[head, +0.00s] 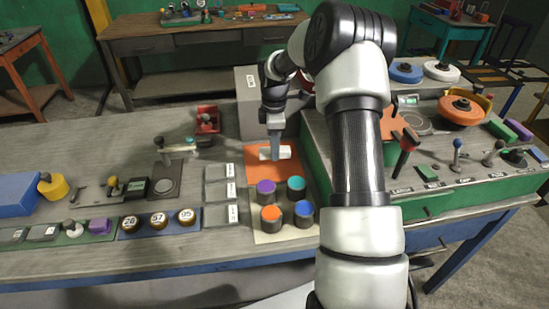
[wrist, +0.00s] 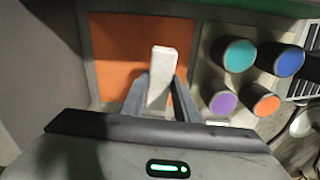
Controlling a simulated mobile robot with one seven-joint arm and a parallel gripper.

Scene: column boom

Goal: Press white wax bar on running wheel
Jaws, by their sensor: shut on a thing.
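The white wax bar (head: 283,153) is between the fingers of my gripper (head: 274,150), over an orange square mat (head: 259,171). In the wrist view the bar (wrist: 161,72) stands out from between the two fingertips (wrist: 156,95), and my gripper is shut on it. I cannot tell whether the bar touches the mat. Wheels stand on the green bench at the right: a blue one (head: 405,71), a white one (head: 441,71) and an orange one (head: 461,109). I cannot tell from one moment whether any wheel is turning.
Several round-topped cylinders stand just in front of the mat, among them a purple one (head: 266,188) and a teal one (head: 296,184). A grey box (head: 247,95) stands behind the mat.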

